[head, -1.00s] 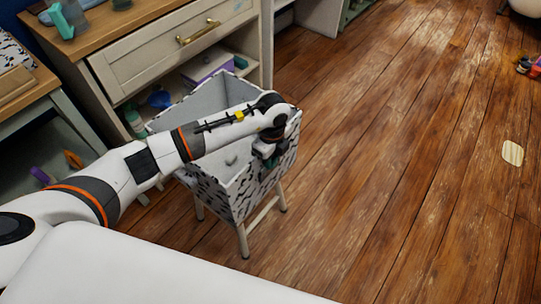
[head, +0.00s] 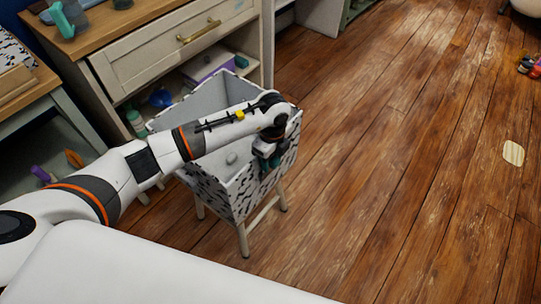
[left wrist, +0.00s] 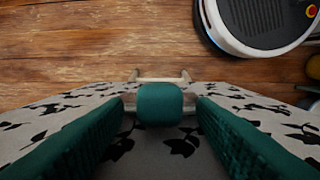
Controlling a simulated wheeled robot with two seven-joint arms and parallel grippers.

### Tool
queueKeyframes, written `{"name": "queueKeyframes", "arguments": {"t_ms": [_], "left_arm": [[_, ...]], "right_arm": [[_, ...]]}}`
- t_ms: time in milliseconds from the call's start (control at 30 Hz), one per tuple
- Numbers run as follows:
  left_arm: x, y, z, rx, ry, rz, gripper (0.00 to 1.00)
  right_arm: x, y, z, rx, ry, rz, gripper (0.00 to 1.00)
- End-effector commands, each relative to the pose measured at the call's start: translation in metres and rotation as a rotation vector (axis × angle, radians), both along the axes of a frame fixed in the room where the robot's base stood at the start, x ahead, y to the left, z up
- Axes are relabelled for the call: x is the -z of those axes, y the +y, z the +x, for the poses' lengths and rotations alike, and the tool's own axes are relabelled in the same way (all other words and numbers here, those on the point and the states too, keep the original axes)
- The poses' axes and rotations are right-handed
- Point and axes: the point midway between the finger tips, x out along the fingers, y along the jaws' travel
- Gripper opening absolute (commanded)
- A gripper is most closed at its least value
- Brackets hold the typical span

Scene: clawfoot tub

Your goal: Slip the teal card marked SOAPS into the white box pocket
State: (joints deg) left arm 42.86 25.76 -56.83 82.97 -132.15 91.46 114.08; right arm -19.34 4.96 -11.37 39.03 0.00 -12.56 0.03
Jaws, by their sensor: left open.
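The white box (head: 243,190) with black leaf marks stands open-topped on a small stool. My left gripper (head: 268,166) is low against its right-hand outer wall. In the left wrist view its two teal fingers stand apart. Between them is a rounded teal piece (left wrist: 160,104), apparently the card; no lettering shows and neither finger clearly touches it. Pale strips flank the piece against the patterned wall (left wrist: 75,112), perhaps the pocket's edges. I cannot tell how deep the piece sits. My right gripper is not in view.
A drawer cabinet (head: 165,52) is close behind the box. A side table with a lower shelf is at left.

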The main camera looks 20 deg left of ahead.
Motion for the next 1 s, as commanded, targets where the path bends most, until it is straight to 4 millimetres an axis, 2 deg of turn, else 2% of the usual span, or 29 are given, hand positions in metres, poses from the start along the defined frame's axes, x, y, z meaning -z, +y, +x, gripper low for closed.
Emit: {"name": "queueKeyframes", "arguments": {"t_ms": [267, 1000], "left_arm": [[-0.010, 0.000, 0.000, 0.000, 0.000, 0.000, 0.52], [-0.044, 0.000, 0.000, 0.000, -0.001, 0.000, 0.52]], "right_arm": [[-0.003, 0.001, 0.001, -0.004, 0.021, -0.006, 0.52], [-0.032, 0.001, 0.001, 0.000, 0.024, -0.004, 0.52]]}}
